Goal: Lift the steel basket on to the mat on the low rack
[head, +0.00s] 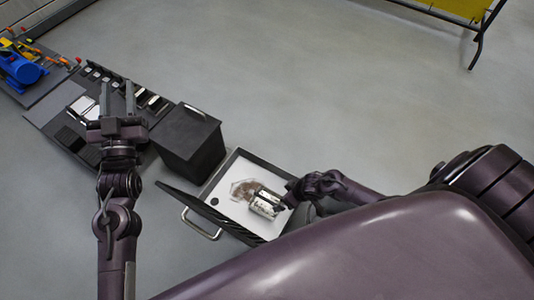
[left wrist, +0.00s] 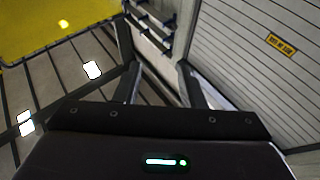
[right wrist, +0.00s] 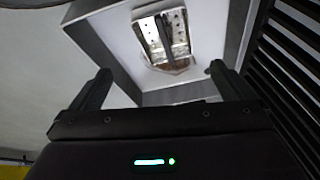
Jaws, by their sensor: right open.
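The steel basket (head: 266,203) sits in a white-floored basin (head: 227,186) with dark walls, and parts lie inside it. It also shows beyond the fingers in the right wrist view (right wrist: 181,26). My right gripper (right wrist: 160,76) is open and empty, pointing toward the basket; in the head view it is mostly hidden behind its wrist, close to the basket's right side. My left gripper (head: 117,86) is open and empty, above dark equipment at the left; its two fingers also show apart in the left wrist view (left wrist: 159,82). I cannot clearly tell which surface is the mat or low rack.
A black box (head: 187,138) stands just left of the basin. A metal handle (head: 201,226) sticks out at the basin's front left. A blue machine (head: 20,68) is at the far left. A yellow panel on a dark frame (head: 464,8) stands at the top right. Open grey floor lies between.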

